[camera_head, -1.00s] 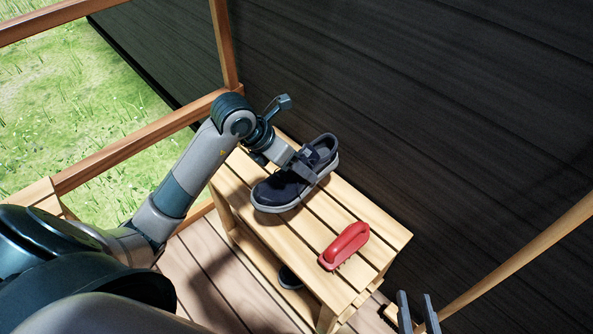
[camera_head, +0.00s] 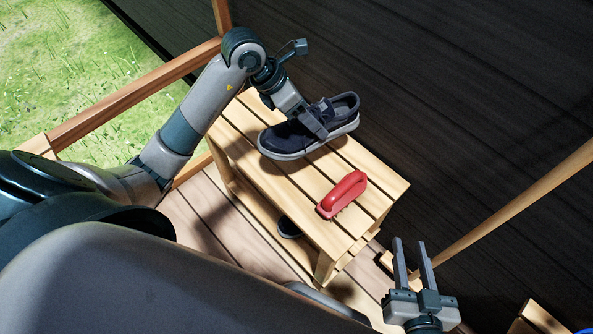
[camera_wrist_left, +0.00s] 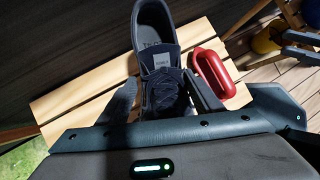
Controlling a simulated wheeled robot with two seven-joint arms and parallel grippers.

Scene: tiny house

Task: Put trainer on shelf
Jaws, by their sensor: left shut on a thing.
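A dark navy trainer (camera_head: 285,139) with a pale sole is at the wooden slatted shelf (camera_head: 238,132), over its top slats. My left gripper (camera_head: 314,123) is shut on the trainer around its tongue and lace area. In the left wrist view the trainer (camera_wrist_left: 157,55) sits between the two fingers, its heel opening pointing away. I cannot tell whether the sole touches the slats. My right gripper (camera_head: 412,262) is open and empty, to the right of the shelf's near end.
A red brush (camera_head: 343,193) lies on the shelf top, nearer than the trainer. A dark object (camera_head: 288,228) shows partly on the lower level. A dark plank wall (camera_head: 430,90) stands behind. A wooden railing (camera_head: 130,98) is at left.

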